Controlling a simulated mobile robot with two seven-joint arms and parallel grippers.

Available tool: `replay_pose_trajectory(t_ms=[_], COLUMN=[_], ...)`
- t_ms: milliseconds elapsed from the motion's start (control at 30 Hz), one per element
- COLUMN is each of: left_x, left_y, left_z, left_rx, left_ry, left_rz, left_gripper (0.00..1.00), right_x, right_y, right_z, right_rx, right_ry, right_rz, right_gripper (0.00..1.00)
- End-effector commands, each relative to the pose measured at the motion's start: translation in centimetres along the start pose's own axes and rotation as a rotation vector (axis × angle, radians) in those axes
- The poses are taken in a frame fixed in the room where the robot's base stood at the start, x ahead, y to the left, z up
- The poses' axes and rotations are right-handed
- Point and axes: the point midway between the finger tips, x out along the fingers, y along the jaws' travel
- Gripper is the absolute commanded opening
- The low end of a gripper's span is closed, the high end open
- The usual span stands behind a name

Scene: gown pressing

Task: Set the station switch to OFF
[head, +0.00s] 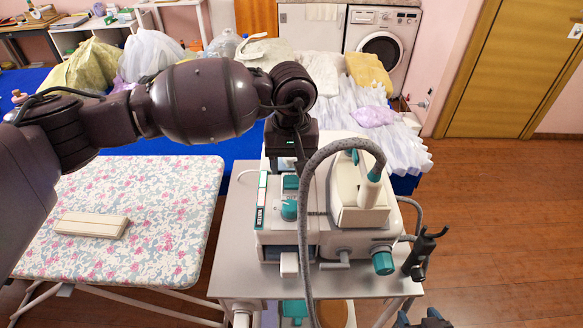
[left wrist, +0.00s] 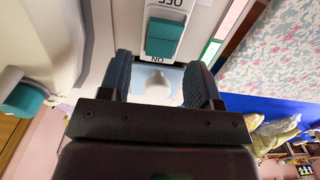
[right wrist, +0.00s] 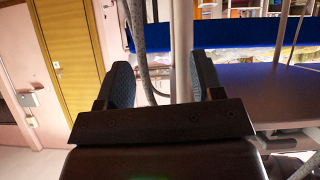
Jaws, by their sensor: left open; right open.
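The pressing station (head: 330,215) is a white unit with teal controls on a grey cart. Its switch is a teal rocker (left wrist: 164,38) in a white frame, printed OFF at one end and ON at the end nearer my left gripper; I cannot tell which end is pressed. The switch also shows in the head view (head: 291,182), just below my left wrist. My left gripper (left wrist: 164,82) is open, its fingers either side of the panel beyond the ON end. No contact with the rocker shows. My right gripper (right wrist: 165,78) is open and empty, low at the cart's right.
A teal knob (head: 289,210) sits close to the switch. A floral ironing board (head: 160,210) holds a beige pad (head: 91,225). Floor at right is clear.

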Motion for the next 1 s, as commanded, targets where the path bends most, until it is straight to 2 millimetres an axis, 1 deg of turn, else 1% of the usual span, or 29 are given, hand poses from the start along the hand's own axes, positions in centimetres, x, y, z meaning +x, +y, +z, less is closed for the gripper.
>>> replay_pose_trajectory(t_ms=[100,200,533,567,800,867,1000], left_x=[1.2,1.7,2.0,2.0,2.0,2.0,2.0], left_y=[0.0,0.1,0.0,0.0,0.0,0.0,0.0], left_z=[0.0,0.0,0.0,0.0,0.0,0.0,0.0], left_rx=[0.001,0.001,0.001,0.001,0.001,0.001,0.001], left_ry=[-0.001,0.0,0.0,0.0,0.0,0.0,0.013], left_rz=[0.0,0.001,0.001,0.001,0.001,0.001,0.0], left_gripper=[0.57,0.57,0.57,0.54,0.18,0.08,0.08], right_x=[0.1,0.2,0.1,0.0,-0.3,-0.3,-0.2], right_y=[0.0,0.0,0.0,0.0,0.0,0.1,0.0], right_z=[-0.7,-1.0,-0.9,-0.8,0.1,0.2,0.5], right_rx=[-0.001,-0.002,-0.001,-0.001,0.001,0.001,0.001], right_ry=[0.011,0.017,0.015,0.013,-0.003,-0.007,-0.01], right_rz=[-0.001,-0.001,-0.001,-0.001,0.001,0.001,0.001], right_gripper=[0.61,0.61,0.61,0.61,0.61,0.61,0.61])
